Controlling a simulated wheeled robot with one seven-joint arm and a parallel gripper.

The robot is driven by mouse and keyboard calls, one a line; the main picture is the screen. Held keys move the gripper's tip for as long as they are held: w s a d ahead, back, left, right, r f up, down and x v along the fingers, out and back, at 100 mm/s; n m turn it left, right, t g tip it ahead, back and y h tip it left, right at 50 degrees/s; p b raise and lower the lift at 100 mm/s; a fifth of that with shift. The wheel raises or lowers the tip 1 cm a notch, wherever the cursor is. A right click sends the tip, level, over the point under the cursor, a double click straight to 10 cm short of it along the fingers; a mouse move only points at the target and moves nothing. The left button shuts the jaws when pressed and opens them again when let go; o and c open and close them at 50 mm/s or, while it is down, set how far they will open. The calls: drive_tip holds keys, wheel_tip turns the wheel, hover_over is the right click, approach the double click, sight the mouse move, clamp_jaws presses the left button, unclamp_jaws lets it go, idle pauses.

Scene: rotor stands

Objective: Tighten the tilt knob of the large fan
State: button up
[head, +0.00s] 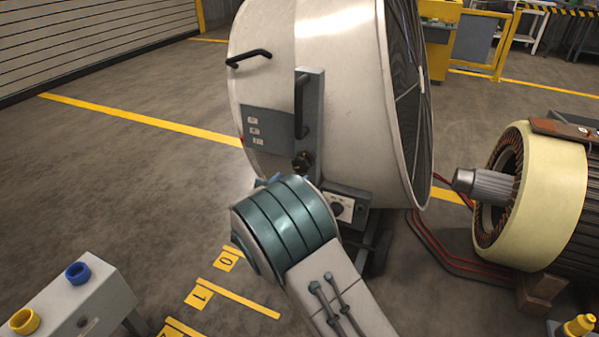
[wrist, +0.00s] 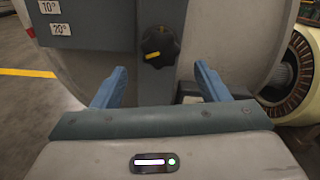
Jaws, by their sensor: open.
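The large fan (head: 330,60) is a big pale drum with a dark grille, standing in the middle of the head view. Its tilt knob (wrist: 160,46) is black with a yellow pointer mark, on a grey upright bracket (wrist: 150,85). The knob also shows in the head view (head: 302,161), just above my arm. My gripper (wrist: 160,80) is open and empty in the wrist view, with one blue finger on each side below the knob. The knob lies beyond the fingertips, apart from them. In the head view my arm hides most of the gripper.
A plate with angle labels (wrist: 60,20) is beside the bracket. A control box with a dial (head: 342,207) sits low on the fan. A motor with a shaft (head: 540,190) stands at right, and red cables (head: 440,250) cross the floor. A grey stand with blue and yellow rings (head: 75,305) is at lower left.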

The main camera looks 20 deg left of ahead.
sight(302, 164)
drive_tip(key=w, duration=0.2)
drive_tip(key=w+b, duration=0.1)
drive_tip(key=w, duration=0.4)
drive_tip(key=shift+w+d, duration=0.1)
drive_tip(key=shift+d, duration=0.2)
drive_tip(key=shift+b, duration=0.3)
drive_tip(key=c, duration=1)
